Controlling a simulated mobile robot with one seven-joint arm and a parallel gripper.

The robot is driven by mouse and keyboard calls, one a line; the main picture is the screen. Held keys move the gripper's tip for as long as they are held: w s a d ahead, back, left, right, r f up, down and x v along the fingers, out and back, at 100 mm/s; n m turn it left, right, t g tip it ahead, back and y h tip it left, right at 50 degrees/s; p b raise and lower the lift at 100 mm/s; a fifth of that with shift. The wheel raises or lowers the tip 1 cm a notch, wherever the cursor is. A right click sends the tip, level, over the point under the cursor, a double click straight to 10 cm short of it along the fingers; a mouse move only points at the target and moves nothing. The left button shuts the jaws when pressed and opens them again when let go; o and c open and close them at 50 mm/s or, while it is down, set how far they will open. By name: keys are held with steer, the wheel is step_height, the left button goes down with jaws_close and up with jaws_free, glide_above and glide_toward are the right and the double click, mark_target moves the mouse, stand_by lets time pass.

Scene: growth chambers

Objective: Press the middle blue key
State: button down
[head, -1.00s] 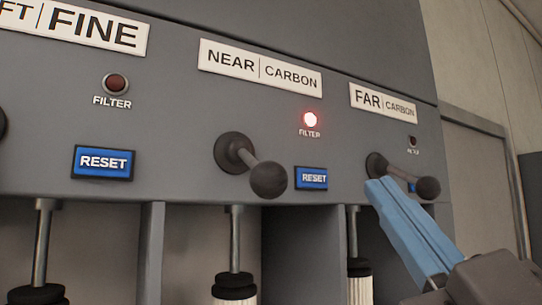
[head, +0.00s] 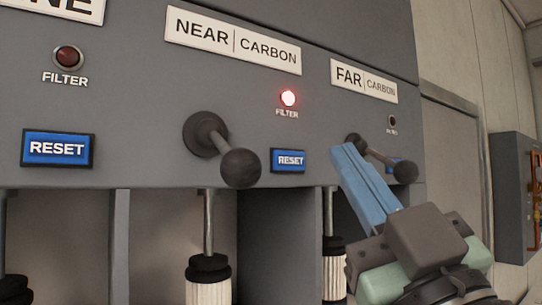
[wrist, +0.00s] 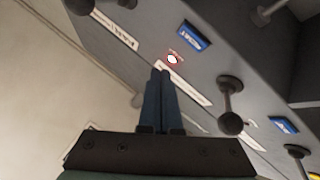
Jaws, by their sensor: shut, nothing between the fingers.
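Three blue RESET keys sit in a row on the grey panel. The middle key (head: 288,160) is under the NEAR CARBON label, below a lit red lamp (head: 288,98). It also shows in the wrist view (wrist: 192,38), unobstructed. The left key (head: 57,148) is fully visible; the right key (head: 394,166) is mostly hidden behind a lever. My gripper (head: 343,149) is shut and empty, its blue fingers pointing up-left, right of the middle key and overlapping the FAR lever's base in the picture. In the wrist view its fingertips (wrist: 160,72) appear below the lit lamp; contact cannot be told.
A black lever (head: 240,167) with a ball knob juts out just left of the middle key. The FAR lever (head: 404,171) juts out beside my fingers. Below the panel are bays with filter cartridges (head: 208,280). A grey wall box (head: 512,198) is at the right.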

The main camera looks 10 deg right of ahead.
steer(key=shift+w+a, duration=0.3)
steer(key=shift+w, duration=0.5)
steer(key=shift+w+a, duration=0.25)
steer(key=shift+w, duration=0.5)
steer(key=shift+w+a, duration=0.3)
steer(key=shift+w, duration=0.5)
steer(key=shift+w+a, duration=0.2)
steer(key=shift+w, duration=0.2)
steer(key=shift+w+a+b, duration=0.1)
steer(key=shift+w+b, duration=0.25)
steer(key=shift+b, duration=0.05)
stand_by(0.7)
stand_by(0.3)
steer(key=shift+s+d, duration=0.25)
steer(key=shift+s, duration=0.55)
steer(key=s, duration=0.1)
steer(key=s+d+b, duration=0.1)
steer(key=s, duration=0.2)
steer(key=shift+s+d, duration=0.3)
steer(key=shift+d, duration=0.05)
